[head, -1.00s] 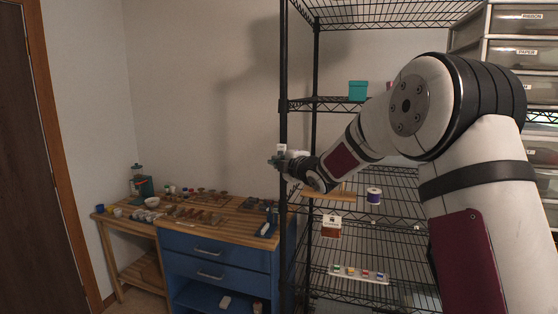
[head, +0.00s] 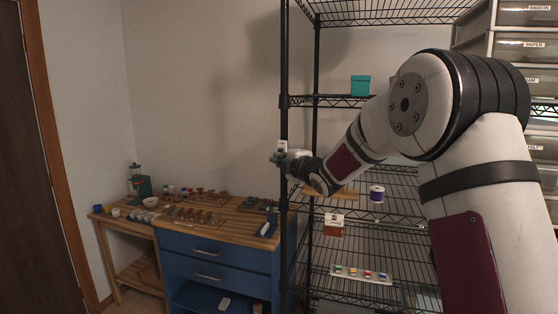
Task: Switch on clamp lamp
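My arm reaches in from the right, and my gripper (head: 279,159) is at the front left post of the black wire rack, at mid height. A small white piece (head: 282,146) shows at the post just above the gripper. It may be part of the clamp lamp, but it is too small to be sure. The lamp's head and switch cannot be made out, and my wrist may hide part of them. The fingers are small and dark against the post, so I cannot tell whether they are open or touching anything.
The wire rack (head: 318,150) holds a teal box (head: 360,85), a spool (head: 377,193), a wooden board (head: 340,194) and a white tray (head: 361,274). A blue-drawer workbench (head: 213,247) with small items stands left. Labelled drawers (head: 522,45) stand right. The wall behind the workbench is bare.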

